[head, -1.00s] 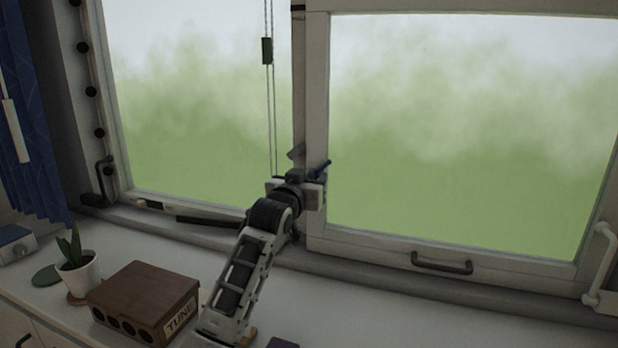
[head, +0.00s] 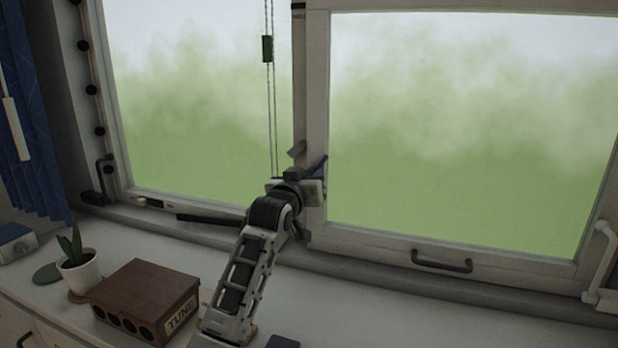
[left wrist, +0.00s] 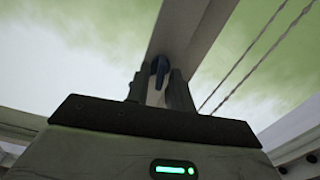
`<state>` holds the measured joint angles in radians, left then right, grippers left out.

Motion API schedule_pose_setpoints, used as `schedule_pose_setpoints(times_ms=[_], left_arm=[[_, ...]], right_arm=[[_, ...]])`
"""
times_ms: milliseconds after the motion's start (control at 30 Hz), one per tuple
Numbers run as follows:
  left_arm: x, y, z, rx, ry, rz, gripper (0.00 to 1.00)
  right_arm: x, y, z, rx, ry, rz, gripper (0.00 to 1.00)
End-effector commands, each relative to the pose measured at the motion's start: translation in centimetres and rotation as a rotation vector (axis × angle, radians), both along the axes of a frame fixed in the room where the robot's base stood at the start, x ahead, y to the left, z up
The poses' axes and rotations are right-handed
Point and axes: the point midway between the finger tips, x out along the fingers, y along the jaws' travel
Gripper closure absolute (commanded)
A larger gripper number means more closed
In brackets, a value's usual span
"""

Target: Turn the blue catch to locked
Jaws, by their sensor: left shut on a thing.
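The blue catch (head: 320,165) is on the window's middle post, just right of my left gripper. Its blue lever points up and to the right, steeply. In the left wrist view the dark blue end of the catch (left wrist: 160,66) shows between the fingers. My left gripper (head: 308,178) is at the post and shut on the catch; its fingertips are partly hidden by the wrist in the head view. My right gripper is in neither current view.
A wooden box (head: 147,290) with round holes and a potted plant (head: 79,268) stand on the sill at left. Cords (head: 271,110) hang left of the post. A dark handle (head: 441,262) is on the right sash.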

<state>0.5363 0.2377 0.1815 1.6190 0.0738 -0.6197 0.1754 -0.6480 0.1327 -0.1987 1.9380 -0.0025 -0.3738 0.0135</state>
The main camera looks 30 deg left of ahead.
Motion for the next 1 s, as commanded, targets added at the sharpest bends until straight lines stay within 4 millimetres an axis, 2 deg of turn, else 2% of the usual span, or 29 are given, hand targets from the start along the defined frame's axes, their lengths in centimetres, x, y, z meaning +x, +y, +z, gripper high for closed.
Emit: schedule_pose_setpoints(times_ms=[1000], left_arm=[[-0.05, 0.31, 0.19, -0.918, -0.229, -0.001, 1.0]], right_arm=[[-0.03, -0.02, 0.06, 0.0, -0.001, -0.001, 0.72]])
